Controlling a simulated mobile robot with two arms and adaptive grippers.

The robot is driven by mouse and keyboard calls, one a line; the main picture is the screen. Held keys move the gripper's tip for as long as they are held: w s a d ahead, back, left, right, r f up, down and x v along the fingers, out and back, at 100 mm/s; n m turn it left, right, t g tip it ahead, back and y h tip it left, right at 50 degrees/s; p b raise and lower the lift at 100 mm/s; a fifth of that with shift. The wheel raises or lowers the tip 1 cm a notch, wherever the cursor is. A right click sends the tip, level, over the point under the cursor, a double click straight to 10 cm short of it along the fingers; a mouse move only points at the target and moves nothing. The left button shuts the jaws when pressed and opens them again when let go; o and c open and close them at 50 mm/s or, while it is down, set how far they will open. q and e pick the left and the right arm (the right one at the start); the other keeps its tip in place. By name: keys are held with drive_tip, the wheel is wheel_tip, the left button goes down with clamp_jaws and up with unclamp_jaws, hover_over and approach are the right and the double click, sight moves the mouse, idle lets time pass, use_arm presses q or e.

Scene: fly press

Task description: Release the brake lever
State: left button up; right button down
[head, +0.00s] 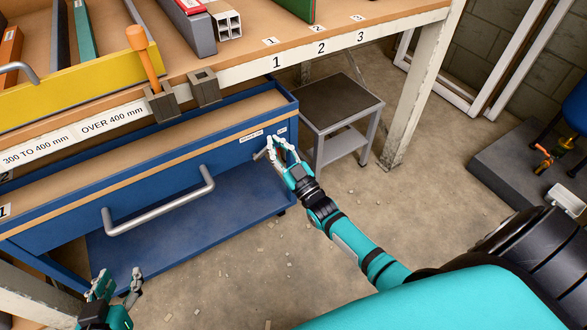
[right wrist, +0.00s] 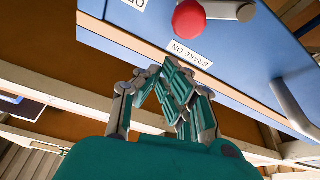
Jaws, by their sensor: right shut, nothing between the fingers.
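The brake lever is a short grey bar with a red knob (right wrist: 190,18) on the blue end of the trolley, at the top of the right wrist view. The knob sits beside a "BRAKE ON" label (right wrist: 189,53); a second label (right wrist: 136,3) is cut off at the top edge. My right gripper (right wrist: 176,68) is shut and empty, its fingertips close to the "BRAKE ON" label; I cannot tell if they touch. In the head view my right gripper (head: 277,147) is at the trolley's right end and hides the knob. My left gripper (head: 119,278) is open and empty at lower left.
The blue trolley (head: 236,211) has a long grey push handle (head: 160,205) along its front. It stands under a workbench (head: 395,33) with numbered places. A grey side table (head: 340,105) stands just behind my right gripper.

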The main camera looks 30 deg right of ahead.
use_arm(q)
drive_tip(key=s+a+f+g+y+p, duration=0.1)
drive_tip(key=s+a+f+g, duration=0.1)
drive_tip(key=s, duration=0.3)
drive_tip(key=s+a+f+g+p, duration=0.1)
drive_tip(key=s+a+f+g, duration=0.1)
drive_tip(key=s+f+g, duration=0.2)
drive_tip(key=shift+s+f+g+y, duration=0.3)
drive_tip(key=shift+s+g+y, duration=0.15)
drive_tip(key=shift+s, duration=0.45)
use_arm(e)
drive_tip(key=a+r+v, duration=0.1)
drive_tip(key=v, duration=0.8)
drive_tip(key=shift+s+d, duration=0.45)
drive_tip(key=shift+r, duration=0.1)
